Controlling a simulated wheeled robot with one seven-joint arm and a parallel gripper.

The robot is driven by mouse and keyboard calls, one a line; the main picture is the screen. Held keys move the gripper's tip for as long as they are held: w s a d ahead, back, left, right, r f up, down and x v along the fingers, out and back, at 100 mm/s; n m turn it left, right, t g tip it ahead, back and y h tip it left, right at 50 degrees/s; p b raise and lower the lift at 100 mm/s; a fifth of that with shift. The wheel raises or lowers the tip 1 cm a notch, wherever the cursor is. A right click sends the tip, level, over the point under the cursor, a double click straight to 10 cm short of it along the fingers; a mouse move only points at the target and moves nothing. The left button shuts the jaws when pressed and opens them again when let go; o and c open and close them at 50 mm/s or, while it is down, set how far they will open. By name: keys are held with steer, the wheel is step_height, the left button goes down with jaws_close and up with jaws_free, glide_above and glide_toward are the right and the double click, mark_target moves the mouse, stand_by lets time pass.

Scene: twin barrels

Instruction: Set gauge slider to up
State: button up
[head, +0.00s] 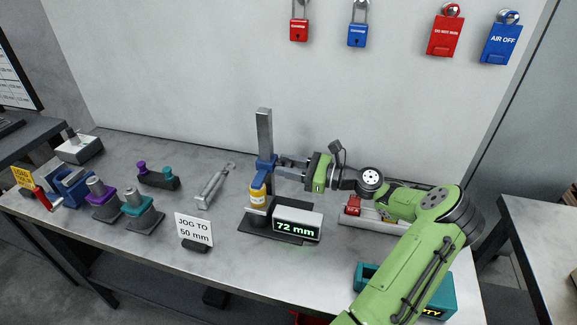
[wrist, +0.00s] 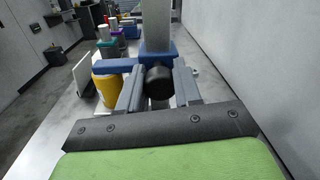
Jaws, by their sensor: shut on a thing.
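The gauge has a grey upright column (head: 264,132) on a dark base, with a blue slider (head: 266,166) partway up it. In the wrist view the blue slider (wrist: 112,66) has a black round knob (wrist: 159,82). My gripper (head: 283,168) comes in from the right at slider height. In the wrist view my gripper (wrist: 158,90) has its fingers on both sides of the black knob, shut on it. A yellow cylinder (head: 258,195) is under the slider's arm. The gauge display (head: 297,226) reads "72 mm".
A caliper-like tool (head: 215,186) and purple and teal fixtures (head: 143,209) lie to the left. A teal bin (head: 368,275) is at the front right. The wall (head: 200,70) is close behind.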

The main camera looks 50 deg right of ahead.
jaws_close()
step_height(320, 180, up, 11)
steer(key=p, duration=1.5)
steer(key=shift+f, duration=0.2)
steer(key=shift+w, duration=0.1)
steer(key=o, duration=0.9)
jaws_free()
steer(key=shift+c, duration=0.2)
steer(key=shift+o, duration=0.2)
steer(key=shift+f, duration=0.1)
